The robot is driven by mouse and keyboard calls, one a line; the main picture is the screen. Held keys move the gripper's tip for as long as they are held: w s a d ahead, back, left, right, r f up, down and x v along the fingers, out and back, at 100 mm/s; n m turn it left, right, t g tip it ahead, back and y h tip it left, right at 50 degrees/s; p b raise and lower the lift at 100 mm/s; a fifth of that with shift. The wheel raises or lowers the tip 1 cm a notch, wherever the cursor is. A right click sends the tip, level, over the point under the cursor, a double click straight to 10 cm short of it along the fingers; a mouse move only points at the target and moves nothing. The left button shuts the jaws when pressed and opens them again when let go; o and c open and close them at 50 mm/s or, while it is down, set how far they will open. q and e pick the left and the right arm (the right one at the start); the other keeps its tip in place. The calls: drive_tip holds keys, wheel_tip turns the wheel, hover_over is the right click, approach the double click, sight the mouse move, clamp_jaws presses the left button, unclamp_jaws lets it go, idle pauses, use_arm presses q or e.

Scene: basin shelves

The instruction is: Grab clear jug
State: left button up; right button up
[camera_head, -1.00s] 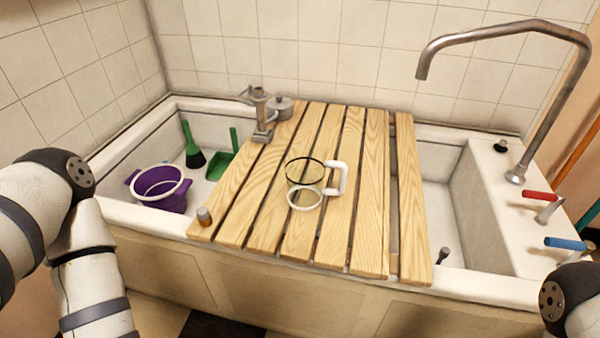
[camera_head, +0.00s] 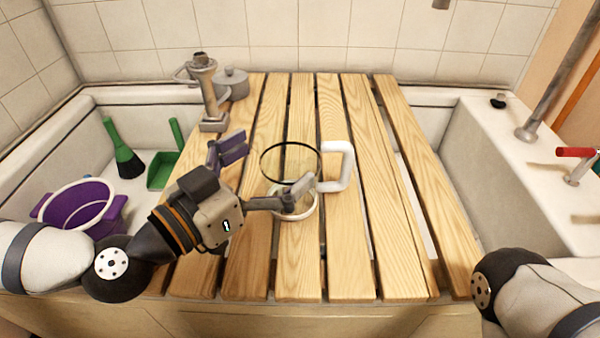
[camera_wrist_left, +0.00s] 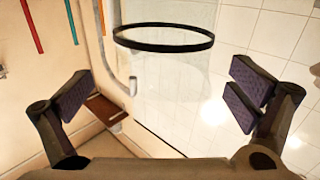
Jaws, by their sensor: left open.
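The clear jug (camera_head: 303,166) stands upright on the wooden slats. It has a see-through body, a black rim, a white base ring and a white handle (camera_head: 346,168) on its right side. My left gripper (camera_head: 268,171) is open at the jug's near left side. One finger is left of the jug, and the other passes in front of its lower part. In the left wrist view, the jug's black rim (camera_wrist_left: 163,48) shows ahead, between and beyond the spread fingers (camera_wrist_left: 165,97). I cannot tell whether a finger touches the jug. My right gripper is out of view.
The slatted wooden board (camera_head: 345,270) spans the basin. A metal grinder-like item (camera_head: 205,90) and a grey lidded pot (camera_head: 232,82) stand at its back left. A purple bucket (camera_head: 80,212), green brush (camera_head: 122,150) and green dustpan (camera_head: 165,168) are in the left basin.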

sight(308, 133)
use_arm(q)
drive_tip(key=x, duration=0.4)
drive_tip(key=shift+w, duration=0.3)
drive_tip(key=c, duration=1.6)
